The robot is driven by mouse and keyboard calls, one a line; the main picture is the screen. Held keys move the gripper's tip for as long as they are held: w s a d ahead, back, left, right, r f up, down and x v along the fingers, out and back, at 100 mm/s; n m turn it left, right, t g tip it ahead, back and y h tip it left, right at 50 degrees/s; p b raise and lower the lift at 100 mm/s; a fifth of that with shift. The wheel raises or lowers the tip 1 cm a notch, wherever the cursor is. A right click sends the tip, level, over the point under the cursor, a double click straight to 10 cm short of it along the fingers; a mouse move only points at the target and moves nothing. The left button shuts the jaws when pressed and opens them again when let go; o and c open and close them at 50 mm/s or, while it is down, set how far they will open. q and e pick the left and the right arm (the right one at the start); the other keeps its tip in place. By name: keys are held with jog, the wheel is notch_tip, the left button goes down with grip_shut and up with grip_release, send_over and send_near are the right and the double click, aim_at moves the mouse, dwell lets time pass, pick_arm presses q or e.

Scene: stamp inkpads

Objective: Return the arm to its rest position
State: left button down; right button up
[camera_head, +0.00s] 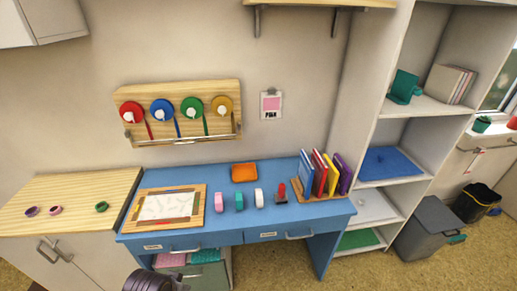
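A dark, ridged, rounded part of my own arm shows at the bottom edge, left of the middle, in front of the blue desk (335,208). No gripper fingers show, and nothing held can be seen. On the desk stand a pink item (219,203), a teal item (239,202), a white item (259,198) and a red-handled stamp-like item (282,192) in a row. An orange tray (244,173) lies behind them. A wood-framed board (200,212) with a pale sheet lies at the left of the desk.
A book rack with several books (334,174) stands at the desk's right end. A wooden cabinet (75,188) with small round items adjoins on the left. A wall rack (183,92) holds coloured rolls. Shelves (400,135) and a grey bin (428,226) stand right.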

pick_arm(q)
jog(key=s+f+g, duration=0.1)
jog(key=s+f, duration=0.1)
jog(key=f, duration=1.4)
jog(key=s+f, duration=0.2)
jog(key=f, duration=1.4)
jog(key=s+a+f, duration=0.2)
jog(key=s+f, duration=0.7)
jog(key=s, duration=0.1)
jog(key=s+a+f+g, duration=0.1)
jog(key=s+a+f, duration=0.1)
jog(key=s+f, duration=0.8)
jog(key=shift+s, duration=0.7)
jog(key=shift+s+a, duration=0.15)
